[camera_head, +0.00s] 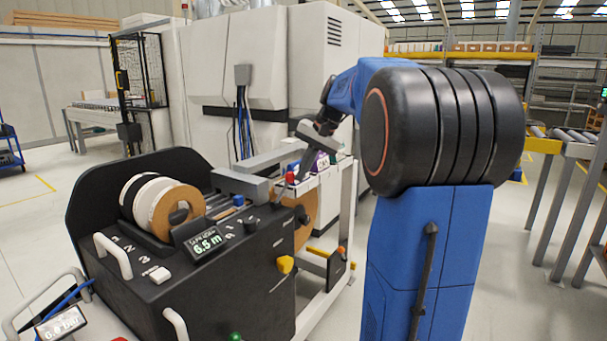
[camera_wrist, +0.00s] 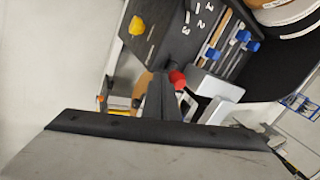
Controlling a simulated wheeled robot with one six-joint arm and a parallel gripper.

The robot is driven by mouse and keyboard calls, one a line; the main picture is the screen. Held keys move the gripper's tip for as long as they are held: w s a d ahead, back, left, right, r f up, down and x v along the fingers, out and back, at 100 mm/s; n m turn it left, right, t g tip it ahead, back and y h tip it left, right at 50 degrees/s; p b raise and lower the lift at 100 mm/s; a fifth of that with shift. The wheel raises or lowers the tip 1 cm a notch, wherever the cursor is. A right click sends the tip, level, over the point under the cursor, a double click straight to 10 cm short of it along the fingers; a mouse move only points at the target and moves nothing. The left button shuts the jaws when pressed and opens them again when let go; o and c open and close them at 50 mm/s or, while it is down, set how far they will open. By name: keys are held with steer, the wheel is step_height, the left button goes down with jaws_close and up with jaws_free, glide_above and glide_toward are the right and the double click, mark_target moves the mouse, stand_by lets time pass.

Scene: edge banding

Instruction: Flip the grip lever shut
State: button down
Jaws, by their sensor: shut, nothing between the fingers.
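A small lever with a red knob (camera_head: 290,178) stands at the right end of the black edge-banding unit (camera_head: 200,290), by the grey guide block. I take it for the grip lever. Its red knob (camera_wrist: 178,79) also shows in the wrist view, right beside my fingers. My gripper (camera_head: 306,166) points down just right of the knob and is shut and empty. My closed dark fingers (camera_wrist: 158,80) show in the wrist view; I cannot tell whether they touch the knob. The lever's base is mostly hidden.
A yellow knob (camera_head: 285,264) sits on the unit's side. Tape rolls (camera_head: 160,205) and a display reading 6.5 m (camera_head: 206,243) are on top. A white frame (camera_head: 335,240) stands right of the unit. A large pale machine (camera_head: 260,80) is behind.

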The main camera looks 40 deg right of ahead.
steer(key=shift+w+a+r+g+h, duration=0.15)
steer(key=shift+w+a+r+g, duration=0.55)
steer(key=shift+w, duration=1.9)
steer(key=shift+w+a+r+g+h, duration=0.15)
steer(key=shift+w+a, duration=1.15)
steer(key=shift+w, duration=1.35)
steer(key=shift+w+a+r+g+h, duration=0.35)
steer(key=shift+w+a, duration=0.65)
steer(key=shift+w, duration=1.6)
steer(key=shift+f, duration=0.15)
steer(key=shift+w+f, duration=0.15)
